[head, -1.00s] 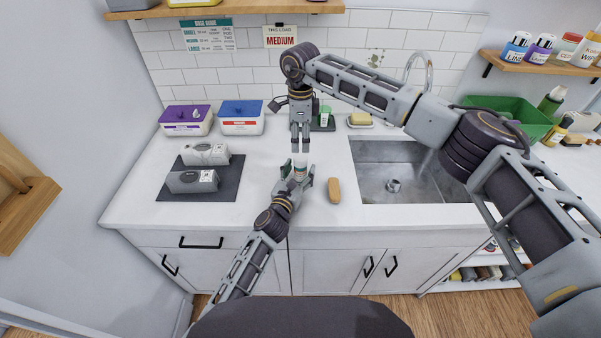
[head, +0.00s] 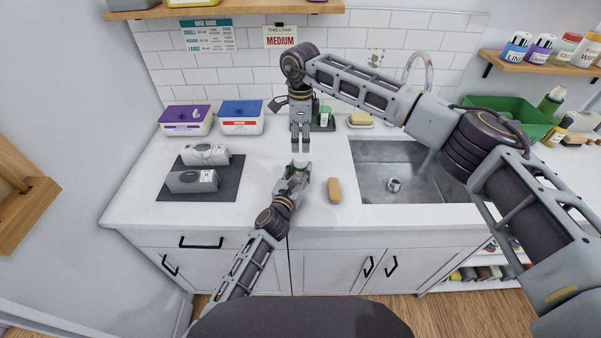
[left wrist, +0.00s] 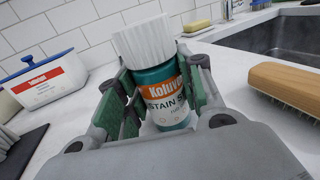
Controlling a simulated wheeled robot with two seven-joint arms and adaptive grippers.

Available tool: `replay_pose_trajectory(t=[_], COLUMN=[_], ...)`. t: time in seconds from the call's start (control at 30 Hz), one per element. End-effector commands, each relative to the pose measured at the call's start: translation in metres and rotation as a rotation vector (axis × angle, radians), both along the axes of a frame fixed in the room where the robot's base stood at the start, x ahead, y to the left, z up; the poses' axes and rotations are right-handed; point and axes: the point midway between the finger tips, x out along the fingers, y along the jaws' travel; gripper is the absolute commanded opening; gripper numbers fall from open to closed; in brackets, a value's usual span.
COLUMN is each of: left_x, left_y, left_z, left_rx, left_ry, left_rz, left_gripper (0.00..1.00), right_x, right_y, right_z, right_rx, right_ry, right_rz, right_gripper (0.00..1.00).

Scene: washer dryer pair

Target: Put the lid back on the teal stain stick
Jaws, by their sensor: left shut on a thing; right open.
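The teal stain stick (left wrist: 168,98) stands between my left fingers in the left wrist view, with an orange and white label. A white ribbed lid (left wrist: 147,42) sits on its top; I cannot tell how firmly it is seated. In the head view the lid (head: 300,158) shows as a small white top at my left gripper (head: 301,172). My left gripper is shut on the stick's body from the front, low over the counter. My right gripper (head: 300,145) points straight down just above the lid, open and empty. The stick's body is mostly hidden by my left fingers in the head view.
A wooden brush (head: 334,190) lies right of my left gripper, before the sink (head: 395,185). A purple-lidded tub (head: 186,120) and blue-lidded tub (head: 242,118) stand at the back left. Grey devices rest on a dark mat (head: 225,190). A small green-and-white container (head: 325,116) stands behind my right gripper.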

Motion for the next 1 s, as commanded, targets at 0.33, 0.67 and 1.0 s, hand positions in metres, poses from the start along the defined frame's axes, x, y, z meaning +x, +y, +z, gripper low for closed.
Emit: replay_pose_trajectory(t=[0.33, 0.67, 1.0], left_x=[-0.0001, -0.0001, -0.0001], left_y=[0.0001, 0.0001, 0.0001], left_z=[-0.0002, -0.0002, -0.0002], left_rx=[0.0, 0.0, 0.0], left_ry=[0.0, 0.0, 0.0], left_rz=[0.0, 0.0, 0.0], left_gripper=[0.0, 0.0, 0.0], right_x=[-0.0041, -0.0022, -0.0006], right_y=[0.0056, 0.0048, 0.0033], right_z=[-0.0065, -0.0028, -0.0004], right_rx=[0.02, 0.019, 0.014], right_ry=[0.016, 0.007, -0.001], right_rz=[0.001, 0.223, 0.497], right_gripper=[0.57, 0.57, 0.57])
